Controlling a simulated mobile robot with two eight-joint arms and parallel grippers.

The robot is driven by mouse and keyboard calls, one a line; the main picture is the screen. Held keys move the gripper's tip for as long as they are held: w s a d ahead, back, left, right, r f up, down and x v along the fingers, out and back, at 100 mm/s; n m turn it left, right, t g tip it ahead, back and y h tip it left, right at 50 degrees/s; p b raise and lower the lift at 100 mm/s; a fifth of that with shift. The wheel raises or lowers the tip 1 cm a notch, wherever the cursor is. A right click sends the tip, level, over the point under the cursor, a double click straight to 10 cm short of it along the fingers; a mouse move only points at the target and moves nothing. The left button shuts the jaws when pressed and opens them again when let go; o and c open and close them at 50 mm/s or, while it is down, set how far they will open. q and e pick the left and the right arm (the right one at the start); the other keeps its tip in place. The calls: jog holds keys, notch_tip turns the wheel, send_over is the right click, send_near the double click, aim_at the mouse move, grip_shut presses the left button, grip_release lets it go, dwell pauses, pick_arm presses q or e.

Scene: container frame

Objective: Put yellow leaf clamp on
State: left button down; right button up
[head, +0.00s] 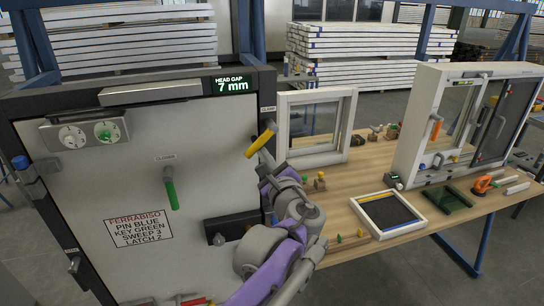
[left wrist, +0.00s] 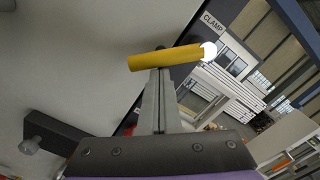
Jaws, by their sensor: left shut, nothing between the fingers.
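The yellow clamp handle (head: 260,139) sits at the right edge of the grey door leaf (head: 130,150), under a small CLAMP label. It slants, with its upper end to the right. In the left wrist view the yellow handle (left wrist: 165,58) lies crosswise just beyond the fingertips. My left gripper (head: 265,158) is just below the handle in the head view. Its fingers (left wrist: 160,75) are shut together with nothing between them. The tips are at or very near the handle's underside; I cannot tell whether they touch. My right gripper is not in view.
A wooden workbench (head: 350,176) with window frames and small parts stands to the right.

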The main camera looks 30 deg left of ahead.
aim_at(253, 147)
pick_arm(q)
jog(key=m, duration=0.1)
jog(key=s+a+r+m, duration=0.1)
jog(key=m, duration=0.2)
jog(key=r+m, duration=0.1)
jog(key=shift+s+a+r+m+p, duration=0.1)
jog(key=shift+s+a+m+p, duration=0.2)
jog(key=shift+s+p, duration=0.1)
jog(key=shift+s+a+r+m, duration=0.1)
jog(key=shift+r+m, duration=0.15)
jog(key=shift+m, duration=0.45)
jog(key=shift+s+r, duration=0.1)
jog(key=shift+r, duration=0.2)
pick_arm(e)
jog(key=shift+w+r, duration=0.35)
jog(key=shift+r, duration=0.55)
pick_arm(q)
jog(key=shift+a+r, duration=0.1)
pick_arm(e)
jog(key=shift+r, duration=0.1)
